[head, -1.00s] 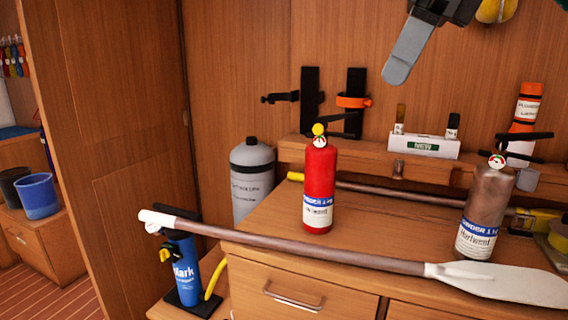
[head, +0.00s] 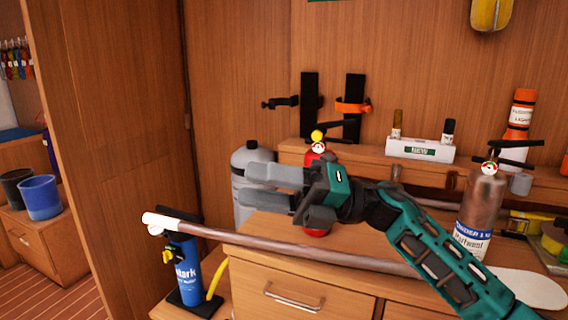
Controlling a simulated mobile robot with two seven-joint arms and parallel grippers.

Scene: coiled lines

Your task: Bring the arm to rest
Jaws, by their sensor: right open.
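My right gripper (head: 272,186) is in the head view, in front of the red fire extinguisher. Its two grey fingers point left and are apart, with nothing between them. My green right arm (head: 430,250) reaches in from the lower right, across the paddle and the cabinet top. My left gripper is not in view.
The red extinguisher (head: 318,152) stands mostly hidden behind my gripper. A brown-grey extinguisher (head: 482,210) stands right of my forearm. A paddle (head: 290,244) lies along the cabinet's front edge. A grey cylinder (head: 250,158) stands behind my fingers. A blue pump (head: 187,270) stands lower left.

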